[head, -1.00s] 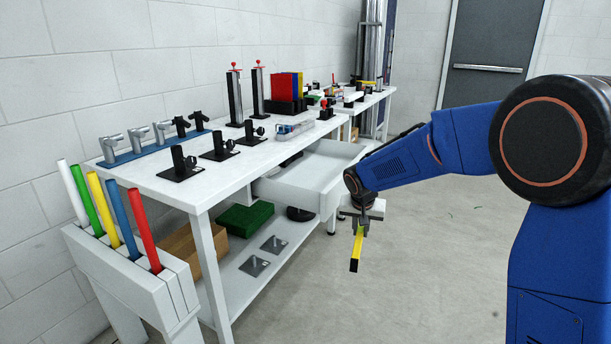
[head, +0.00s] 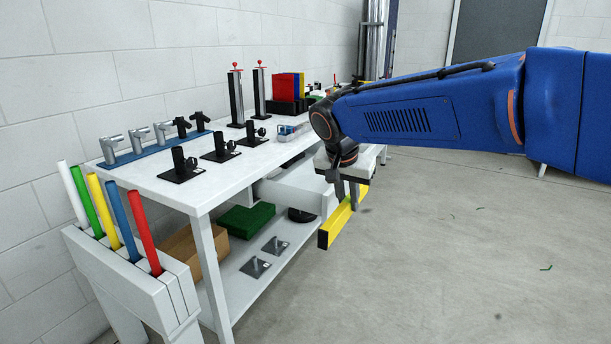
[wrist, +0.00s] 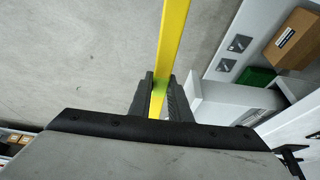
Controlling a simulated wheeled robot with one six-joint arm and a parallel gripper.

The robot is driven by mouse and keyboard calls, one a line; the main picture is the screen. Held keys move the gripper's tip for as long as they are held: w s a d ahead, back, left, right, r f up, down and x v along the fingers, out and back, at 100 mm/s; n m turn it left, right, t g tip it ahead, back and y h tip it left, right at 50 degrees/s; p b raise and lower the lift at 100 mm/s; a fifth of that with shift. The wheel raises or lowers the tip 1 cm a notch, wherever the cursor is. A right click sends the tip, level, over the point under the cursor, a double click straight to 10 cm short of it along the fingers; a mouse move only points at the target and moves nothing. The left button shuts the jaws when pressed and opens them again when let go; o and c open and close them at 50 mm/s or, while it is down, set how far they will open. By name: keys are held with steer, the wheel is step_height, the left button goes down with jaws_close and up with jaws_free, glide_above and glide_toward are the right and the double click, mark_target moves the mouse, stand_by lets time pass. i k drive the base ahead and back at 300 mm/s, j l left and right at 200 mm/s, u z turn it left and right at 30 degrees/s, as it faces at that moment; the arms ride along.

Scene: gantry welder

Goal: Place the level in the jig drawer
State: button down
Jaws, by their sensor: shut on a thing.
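The level is a long yellow bar (head: 340,222) with a black end, seen in the head view in front of the workbench. It also runs up the middle of the wrist view (wrist: 173,40). My gripper (head: 350,192) is shut on the level and holds it in the air, roughly level. In the wrist view the two dark fingers (wrist: 160,97) press on its sides. The open white jig drawer (head: 290,193) sticks out from under the bench top, just left of and behind the level.
The white workbench (head: 205,182) carries black stands and a blue rack (head: 150,150) of clamps. Its lower shelf (head: 238,282) holds a green box (head: 246,219) and a brown carton (head: 187,246). A holder with coloured tubes (head: 120,270) stands front left.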

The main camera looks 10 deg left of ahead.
mark_target(319, 178)
steer(key=i+j, duration=0.2)
steer(key=i, duration=0.25)
steer(key=i+j, duration=0.2)
steer(key=i, duration=0.3)
steer(key=i+j, duration=0.2)
steer(key=i, duration=0.25)
